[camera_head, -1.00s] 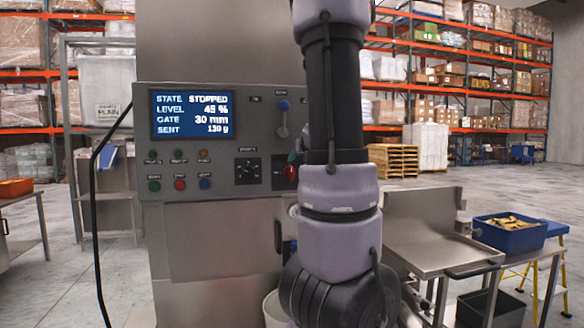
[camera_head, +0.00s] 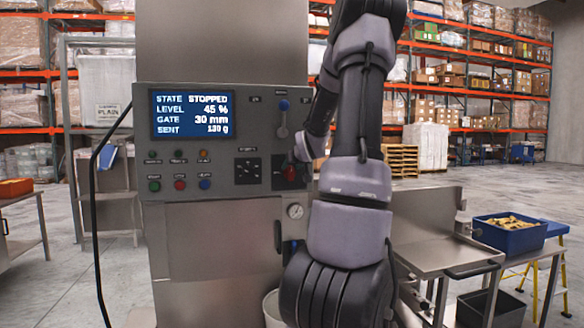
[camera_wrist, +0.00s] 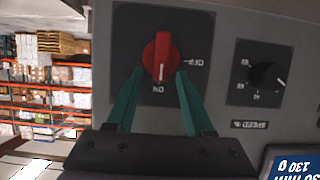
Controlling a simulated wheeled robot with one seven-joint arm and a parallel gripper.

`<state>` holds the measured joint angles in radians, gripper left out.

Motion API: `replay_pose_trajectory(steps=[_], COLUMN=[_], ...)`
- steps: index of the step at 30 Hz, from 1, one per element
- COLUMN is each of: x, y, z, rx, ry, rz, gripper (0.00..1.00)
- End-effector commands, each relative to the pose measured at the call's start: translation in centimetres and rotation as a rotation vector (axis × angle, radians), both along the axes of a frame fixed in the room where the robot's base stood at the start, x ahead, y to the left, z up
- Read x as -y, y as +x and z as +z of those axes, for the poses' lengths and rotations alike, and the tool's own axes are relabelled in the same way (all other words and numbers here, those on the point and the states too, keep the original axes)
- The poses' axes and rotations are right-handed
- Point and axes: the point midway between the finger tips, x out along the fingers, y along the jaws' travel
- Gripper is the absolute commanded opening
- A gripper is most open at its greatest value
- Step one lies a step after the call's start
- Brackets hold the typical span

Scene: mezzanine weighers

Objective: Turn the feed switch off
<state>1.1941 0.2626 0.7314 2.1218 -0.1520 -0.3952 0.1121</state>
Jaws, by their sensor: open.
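The feed switch is a red rotary knob (camera_head: 290,173) on a dark plate at the lower right of the grey control panel. In the wrist view, which is upside down, the knob (camera_wrist: 160,57) has its white mark toward the ON label (camera_wrist: 158,88); the OFF label (camera_wrist: 195,62) is to the right. My gripper (camera_wrist: 159,74) is open, its two green fingers on either side of the knob. I cannot tell whether they touch it. In the head view my arm crosses just right of the knob, and the fingers are hard to make out.
The panel display (camera_head: 191,114) reads STOPPED, level 45 %, gate 30 mm, sent 130 g. A black dial (camera_head: 247,170) sits left of the switch, and a blue-topped lever (camera_head: 283,118) is above it. A steel tray table (camera_head: 440,258) stands to the right.

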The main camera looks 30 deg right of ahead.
Motion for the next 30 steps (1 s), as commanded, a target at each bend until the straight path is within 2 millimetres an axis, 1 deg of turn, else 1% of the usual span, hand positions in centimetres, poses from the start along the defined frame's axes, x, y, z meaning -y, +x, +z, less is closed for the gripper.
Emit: replay_pose_trajectory(steps=[5, 8, 9, 10, 20, 26, 30], x=[0.00, -0.01, -0.01, -0.01, -0.19, -0.59, -0.92], y=[0.00, 0.00, 0.00, 0.00, 0.06, 0.21, 0.34], z=[0.01, 0.01, 0.01, 0.01, 0.02, 0.05, -0.03], rx=[0.000, 0.000, 0.000, 0.000, -0.005, -0.026, -0.052], ry=[0.000, 0.000, 0.000, 0.000, -0.017, -0.084, -0.164], rz=[0.000, 0.000, 0.000, 0.000, 0.002, 0.004, 0.006], gripper=[0.53, 0.18, 0.03, 0.00, 0.00, 0.00, 0.00])
